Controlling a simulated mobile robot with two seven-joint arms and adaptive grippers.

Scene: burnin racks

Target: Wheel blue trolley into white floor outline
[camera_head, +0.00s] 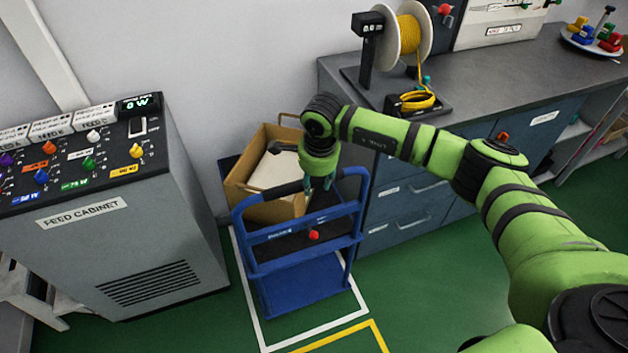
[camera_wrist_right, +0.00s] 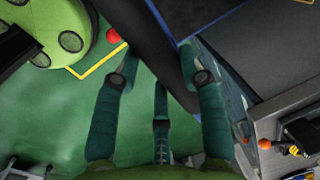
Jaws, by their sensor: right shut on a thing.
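The blue trolley (camera_head: 300,287) stands upright between the grey cabinet and the counter, with an open cardboard box (camera_head: 262,208) at its far side. Its front lower edge lies inside the white floor outline (camera_head: 312,333), with green floor between. The trolley hides the outline's far part. My right gripper (camera_head: 318,183) is at the trolley's top handle, shut on its dark bar. In the right wrist view the dark handle bar (camera_wrist_right: 165,55) passes between the fingers of my right gripper (camera_wrist_right: 158,50). My left gripper is not in view.
The feed cabinet (camera_head: 160,245) stands close on the left. The drawer counter (camera_head: 405,200) is close on the right, with a yellow cable spool (camera_head: 408,35) on top. A yellow floor line (camera_head: 345,336) runs in front of the white outline. Green floor is free at the front right.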

